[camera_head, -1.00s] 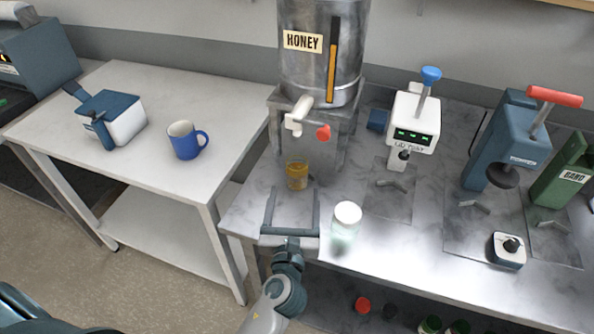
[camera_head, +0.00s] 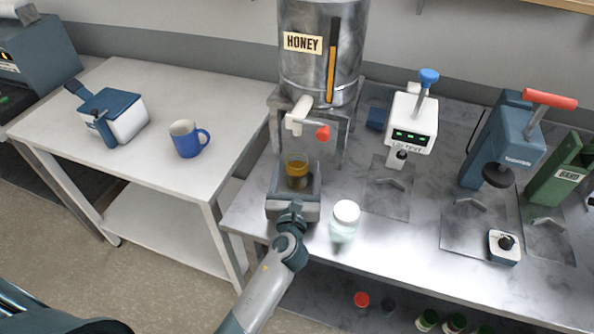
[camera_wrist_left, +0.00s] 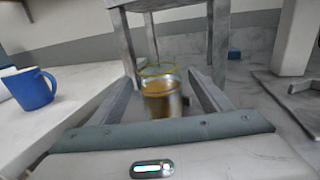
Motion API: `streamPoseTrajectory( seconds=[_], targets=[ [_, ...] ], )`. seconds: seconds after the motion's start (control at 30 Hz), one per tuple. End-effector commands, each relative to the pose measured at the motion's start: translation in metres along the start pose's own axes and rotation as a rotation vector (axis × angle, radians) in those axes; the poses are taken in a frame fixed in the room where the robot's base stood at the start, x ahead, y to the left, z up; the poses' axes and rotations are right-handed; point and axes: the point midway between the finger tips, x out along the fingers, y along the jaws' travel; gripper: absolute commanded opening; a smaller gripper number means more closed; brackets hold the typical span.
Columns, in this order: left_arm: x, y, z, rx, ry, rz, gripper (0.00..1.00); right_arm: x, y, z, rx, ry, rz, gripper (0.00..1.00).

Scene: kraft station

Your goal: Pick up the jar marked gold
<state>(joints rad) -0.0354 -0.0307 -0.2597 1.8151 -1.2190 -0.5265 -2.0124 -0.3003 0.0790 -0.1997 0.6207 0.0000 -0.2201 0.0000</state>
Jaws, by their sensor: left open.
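An open glass jar (camera_head: 297,174) with amber contents and a gold band stands upright under the honey tank's spout. In the left wrist view the jar (camera_wrist_left: 162,96) is between my two fingers. No "gold" marking can be read on it. My left gripper (camera_head: 296,180) is open around the jar, with a finger on each side. In the left wrist view a gap shows between the jar and the fingers. The fingers hide part of the jar's sides in the head view. My right gripper is not in view.
The honey tank (camera_head: 320,65) with its spout (camera_head: 298,115) stands directly above the jar. A white-lidded jar (camera_head: 345,220) stands close to the right of my left gripper. A lid press (camera_head: 412,125) is further right. A blue mug (camera_head: 188,140) stands on the left table.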

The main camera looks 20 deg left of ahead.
Motion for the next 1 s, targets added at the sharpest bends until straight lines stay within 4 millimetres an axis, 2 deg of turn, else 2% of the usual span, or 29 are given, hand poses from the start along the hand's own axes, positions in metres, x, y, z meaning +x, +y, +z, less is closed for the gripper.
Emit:
streamPoseTrajectory(
  seconds=[0.27,0.47,0.97,1.0],
  targets=[
    [0.029,0.0,0.009,0.0,-0.001,0.001,0.72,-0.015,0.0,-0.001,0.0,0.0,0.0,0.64],
    [0.048,0.0,0.006,0.0,0.0,0.001,0.72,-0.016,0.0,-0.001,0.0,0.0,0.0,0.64],
    [0.05,0.001,0.005,0.0,0.0,0.0,0.72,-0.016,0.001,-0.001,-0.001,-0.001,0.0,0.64],
    [0.05,0.001,0.005,0.0,0.0,0.0,0.67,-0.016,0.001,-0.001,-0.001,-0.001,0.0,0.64]
  ],
)
